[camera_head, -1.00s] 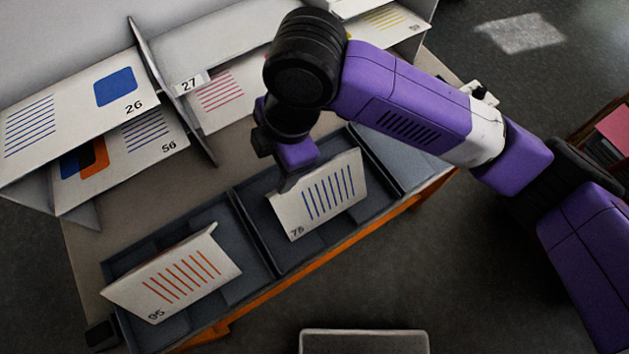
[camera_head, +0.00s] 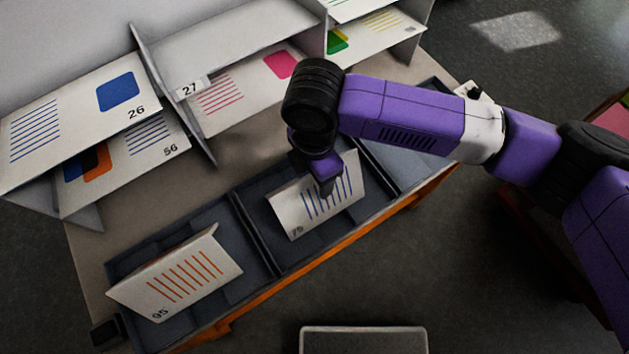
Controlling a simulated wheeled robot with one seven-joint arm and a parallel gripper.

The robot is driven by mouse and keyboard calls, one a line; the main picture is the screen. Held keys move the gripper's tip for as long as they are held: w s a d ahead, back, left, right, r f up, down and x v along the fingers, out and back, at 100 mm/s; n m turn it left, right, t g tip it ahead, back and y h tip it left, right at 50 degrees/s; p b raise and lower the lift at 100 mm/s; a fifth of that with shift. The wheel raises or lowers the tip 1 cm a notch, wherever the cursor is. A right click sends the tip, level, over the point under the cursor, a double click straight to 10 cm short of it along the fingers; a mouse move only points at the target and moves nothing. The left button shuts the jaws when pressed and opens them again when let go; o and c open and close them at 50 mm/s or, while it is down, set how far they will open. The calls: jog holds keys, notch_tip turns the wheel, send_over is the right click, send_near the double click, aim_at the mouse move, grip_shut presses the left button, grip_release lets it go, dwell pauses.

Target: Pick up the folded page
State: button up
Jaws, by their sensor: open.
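A folded white page with blue stripes and a number that looks like 75 or 78 (camera_head: 288,213) stands tilted in the middle compartment of the dark tray (camera_head: 257,232). A second folded white page with orange stripes, marked 95 (camera_head: 190,278), stands in the left compartment. My gripper (camera_head: 327,188) is open and points down at the blue-striped page, overlapping its upper middle in the picture. I cannot tell whether the fingers touch the page or stand astride its edge. The gripper hides part of the stripes.
Behind the tray is a white rack with slanted shelves holding flat pages, such as page 26 (camera_head: 70,110) and page 56 (camera_head: 150,150). An upright divider (camera_head: 165,85) parts the rack. The right compartment (camera_head: 385,168) appears empty where visible. A grey-topped object (camera_head: 363,340) stands at the bottom.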

grip_shut()
dwell(0.3)
